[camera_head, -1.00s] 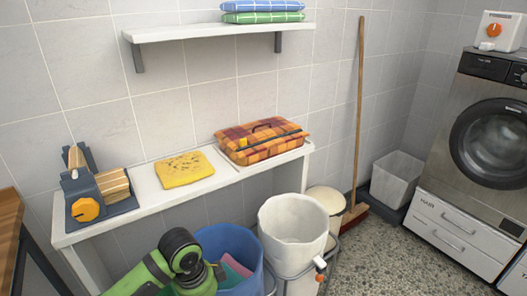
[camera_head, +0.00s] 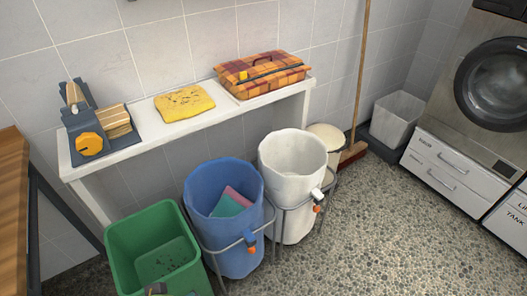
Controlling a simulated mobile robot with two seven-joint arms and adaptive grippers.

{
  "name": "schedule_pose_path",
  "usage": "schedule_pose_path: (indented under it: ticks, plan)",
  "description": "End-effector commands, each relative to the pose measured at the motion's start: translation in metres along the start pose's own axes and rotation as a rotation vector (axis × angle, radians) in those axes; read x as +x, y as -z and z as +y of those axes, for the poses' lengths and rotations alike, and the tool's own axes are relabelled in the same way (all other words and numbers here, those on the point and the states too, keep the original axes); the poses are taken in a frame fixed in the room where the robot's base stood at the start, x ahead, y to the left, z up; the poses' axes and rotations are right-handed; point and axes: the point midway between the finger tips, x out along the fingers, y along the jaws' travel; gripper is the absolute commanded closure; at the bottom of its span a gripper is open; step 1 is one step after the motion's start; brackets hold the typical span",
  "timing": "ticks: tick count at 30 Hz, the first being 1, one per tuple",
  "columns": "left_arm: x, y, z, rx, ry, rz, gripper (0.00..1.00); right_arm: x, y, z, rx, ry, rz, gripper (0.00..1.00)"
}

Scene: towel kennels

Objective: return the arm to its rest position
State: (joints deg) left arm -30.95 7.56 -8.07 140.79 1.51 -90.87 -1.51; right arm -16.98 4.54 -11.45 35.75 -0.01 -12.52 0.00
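Neither of my arms nor either gripper shows in the head view. The place in front of me is fully visible, with no part of an arm over it. A white bench (camera_head: 213,121) stands along the tiled wall. Below and in front of it are a green bin (camera_head: 118,240), a blue bin (camera_head: 196,185) and a white bin (camera_head: 268,165). The blue bin holds a folded pink and teal cloth (camera_head: 232,203). Whether my grippers hold anything cannot be seen.
On the bench lie a yellow cloth (camera_head: 184,103), an orange plaid case (camera_head: 270,82) and a grey device with an orange knob (camera_head: 89,145). A broom (camera_head: 360,70), a grey bin (camera_head: 396,118) and a washing machine (camera_head: 495,90) stand right. The pebbled floor (camera_head: 390,235) is clear at lower right.

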Motion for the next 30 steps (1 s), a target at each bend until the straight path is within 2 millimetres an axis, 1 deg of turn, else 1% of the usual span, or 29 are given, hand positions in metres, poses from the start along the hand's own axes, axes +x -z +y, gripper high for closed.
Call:
schedule_pose_path:
  ticks: [1, 2, 3, 7, 13, 17, 20, 21, 23, 24, 26, 27, 29, 30]
  plan:
    - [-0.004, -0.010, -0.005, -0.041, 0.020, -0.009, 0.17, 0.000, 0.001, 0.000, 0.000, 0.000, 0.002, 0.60]
    - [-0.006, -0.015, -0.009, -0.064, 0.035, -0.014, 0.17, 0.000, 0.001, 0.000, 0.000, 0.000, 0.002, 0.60]
    - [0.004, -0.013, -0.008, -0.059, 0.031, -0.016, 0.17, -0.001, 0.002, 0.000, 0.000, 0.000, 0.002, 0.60]
    - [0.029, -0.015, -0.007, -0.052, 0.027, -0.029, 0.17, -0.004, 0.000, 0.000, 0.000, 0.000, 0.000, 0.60]
    - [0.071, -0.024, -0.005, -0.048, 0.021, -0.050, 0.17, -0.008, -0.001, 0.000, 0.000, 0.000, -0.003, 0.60]
    - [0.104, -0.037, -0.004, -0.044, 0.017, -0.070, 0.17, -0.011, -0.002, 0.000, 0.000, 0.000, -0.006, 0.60]
    - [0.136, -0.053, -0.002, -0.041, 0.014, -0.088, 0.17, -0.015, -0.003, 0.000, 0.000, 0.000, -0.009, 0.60]
    - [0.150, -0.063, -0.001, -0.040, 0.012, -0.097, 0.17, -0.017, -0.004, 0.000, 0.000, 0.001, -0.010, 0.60]
    - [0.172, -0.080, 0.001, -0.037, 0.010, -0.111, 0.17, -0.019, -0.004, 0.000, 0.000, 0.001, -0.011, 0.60]
    - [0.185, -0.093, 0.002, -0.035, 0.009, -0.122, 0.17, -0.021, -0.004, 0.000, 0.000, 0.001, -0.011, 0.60]
    - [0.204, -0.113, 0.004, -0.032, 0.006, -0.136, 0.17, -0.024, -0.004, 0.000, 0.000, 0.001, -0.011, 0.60]
    - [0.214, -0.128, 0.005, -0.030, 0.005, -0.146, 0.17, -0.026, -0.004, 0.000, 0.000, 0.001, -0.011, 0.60]
    - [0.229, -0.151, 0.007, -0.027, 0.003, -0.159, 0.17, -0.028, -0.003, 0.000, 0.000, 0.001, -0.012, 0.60]
    - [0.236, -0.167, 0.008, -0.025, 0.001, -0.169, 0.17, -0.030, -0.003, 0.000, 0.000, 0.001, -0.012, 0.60]
